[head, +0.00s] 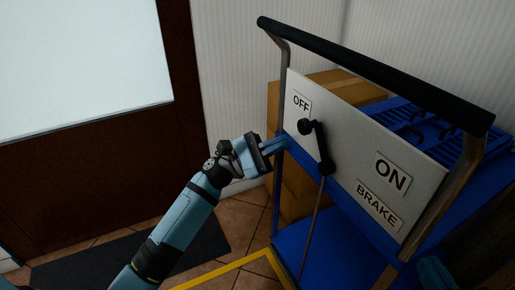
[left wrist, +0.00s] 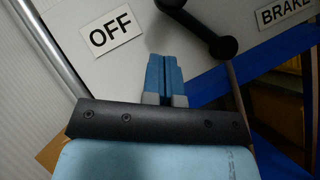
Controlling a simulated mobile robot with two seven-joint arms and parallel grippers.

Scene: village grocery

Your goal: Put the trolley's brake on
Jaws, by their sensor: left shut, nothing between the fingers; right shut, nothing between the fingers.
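The trolley's white brake panel (head: 345,150) carries an OFF label (head: 301,103), an ON label (head: 391,174) and a BRAKE label (head: 379,205). A black brake lever (head: 317,148) runs from its pivot up to a round knob (head: 305,126) just below OFF. My left gripper (head: 286,143) is shut and empty, its fingertips close to the panel's left edge, left of and below the knob. In the left wrist view the shut fingers (left wrist: 164,62) lie below the OFF label (left wrist: 111,30) and the lever (left wrist: 200,28), apart from the lever. My right gripper's fingers are not visible.
The trolley has a black push handle (head: 370,65), a blue crate (head: 415,125) and cardboard boxes (head: 290,190) behind the panel. A thin rod (head: 313,225) descends from the lever. A dark mat (head: 130,255) and a brown door (head: 90,170) are at left.

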